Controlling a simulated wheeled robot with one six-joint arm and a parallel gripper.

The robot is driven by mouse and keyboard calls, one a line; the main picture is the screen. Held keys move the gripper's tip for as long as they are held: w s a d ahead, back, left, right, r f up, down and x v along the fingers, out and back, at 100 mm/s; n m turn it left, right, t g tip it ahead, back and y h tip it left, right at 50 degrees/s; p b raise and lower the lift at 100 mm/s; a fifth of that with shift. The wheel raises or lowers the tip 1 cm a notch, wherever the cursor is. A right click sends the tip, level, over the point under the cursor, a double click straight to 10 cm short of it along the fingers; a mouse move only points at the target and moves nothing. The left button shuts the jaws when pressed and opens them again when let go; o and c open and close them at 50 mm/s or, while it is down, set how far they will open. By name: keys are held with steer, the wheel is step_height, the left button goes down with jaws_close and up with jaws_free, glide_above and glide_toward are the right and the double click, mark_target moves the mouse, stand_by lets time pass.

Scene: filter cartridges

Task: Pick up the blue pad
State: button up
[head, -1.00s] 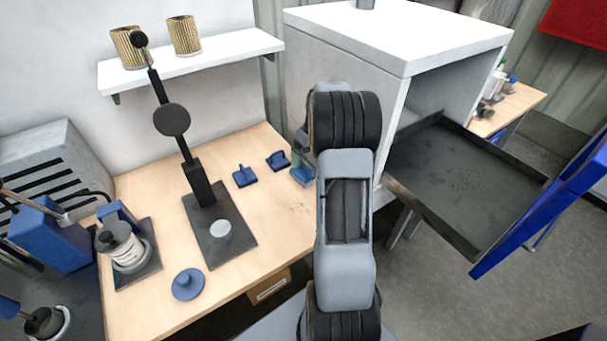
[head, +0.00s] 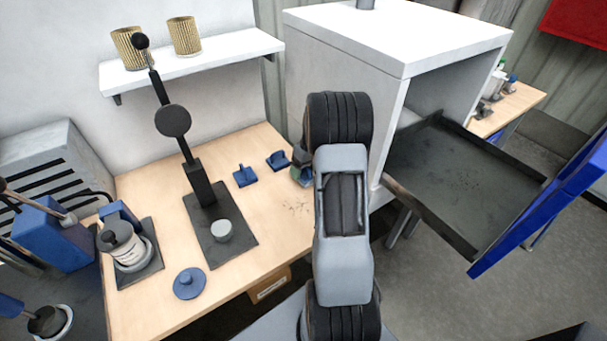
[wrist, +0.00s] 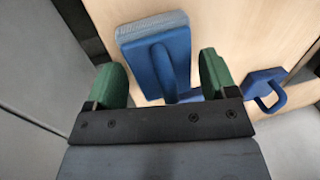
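In the wrist view the blue pad (wrist: 150,45) lies on the wooden bench, a blue block with a grey layer along one edge and a raised handle. My gripper (wrist: 161,62) has its two green fingers apart, one on each side of the pad's handle. No contact is visible. In the head view my gripper (head: 299,168) is at the bench's right end, partly behind my arm, and covers most of the pad (head: 305,181). A second blue piece (wrist: 264,88) with a loop handle lies to the right in the wrist view.
Two small blue pieces (head: 245,176) (head: 278,160) lie left of my gripper. A black press stand (head: 204,190), a blue disc (head: 189,284) and a labelled cartridge (head: 127,248) stand further left. A white cabinet (head: 400,45) with a dark pulled-out tray (head: 408,196) is on the right.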

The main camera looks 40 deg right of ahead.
steer(key=c, duration=0.7)
steer(key=shift+r, duration=0.1)
steer(key=shift+r, duration=0.55)
steer(key=s+a+r+b, duration=0.2)
steer(key=s+r, duration=0.9)
steer(key=s, duration=0.3)
steer(key=shift+a+r, duration=0.15)
steer(key=shift+r, duration=0.2)
steer(key=shift+w, duration=0.1)
